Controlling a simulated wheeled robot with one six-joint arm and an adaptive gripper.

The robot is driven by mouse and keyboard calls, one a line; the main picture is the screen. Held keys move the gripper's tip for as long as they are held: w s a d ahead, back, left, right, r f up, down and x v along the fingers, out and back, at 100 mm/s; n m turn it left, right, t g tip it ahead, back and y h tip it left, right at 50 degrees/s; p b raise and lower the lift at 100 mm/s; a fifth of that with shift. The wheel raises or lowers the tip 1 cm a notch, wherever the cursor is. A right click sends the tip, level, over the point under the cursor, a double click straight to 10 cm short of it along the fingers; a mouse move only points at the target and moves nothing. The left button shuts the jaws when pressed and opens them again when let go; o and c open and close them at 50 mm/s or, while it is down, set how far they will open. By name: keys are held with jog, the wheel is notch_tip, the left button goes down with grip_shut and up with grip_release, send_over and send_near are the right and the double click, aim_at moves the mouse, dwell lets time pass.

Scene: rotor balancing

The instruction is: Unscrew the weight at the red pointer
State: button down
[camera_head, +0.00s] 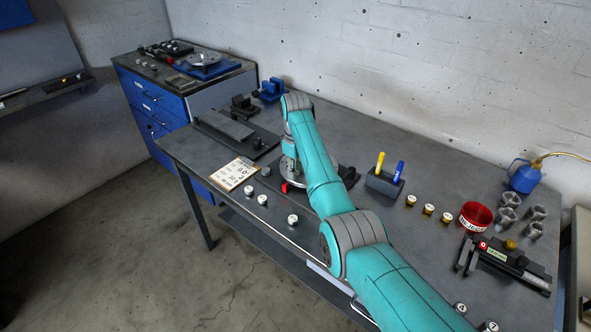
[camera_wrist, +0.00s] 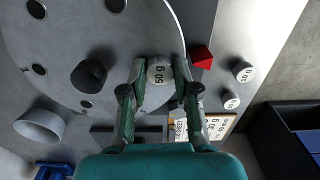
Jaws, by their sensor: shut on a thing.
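The rotor disc (camera_wrist: 60,50) fills the upper left of the wrist view; in the head view its edge (camera_head: 289,176) shows beside my arm. The red pointer (camera_wrist: 201,57) stands at the disc's rim and also shows in the head view (camera_head: 285,187). A pale round weight marked 50 g (camera_wrist: 158,70) sits at the rim, just left of the pointer in the wrist view. My gripper (camera_wrist: 162,80) has its two fingers on either side of this weight and is shut on it. The weight's underside and thread are hidden.
Loose weights (camera_wrist: 243,72) lie beyond the pointer, close to a printed card (camera_head: 235,174). A black knob (camera_wrist: 88,74) stands on the disc, left of my fingers. A pen holder (camera_head: 383,184), brass-based weights (camera_head: 428,209) and a red bin (camera_head: 475,216) stand to the right.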

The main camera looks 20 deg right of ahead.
jog(key=n, duration=0.6)
jog(key=shift+n, duration=0.3)
jog(key=n, duration=0.6)
jog(key=shift+n, duration=0.3)
jog(key=n, duration=0.5)
jog(key=shift+r, duration=0.1)
jog(key=shift+n, duration=0.6)
jog(key=n, duration=0.4)
jog(key=shift+n, duration=1.1)
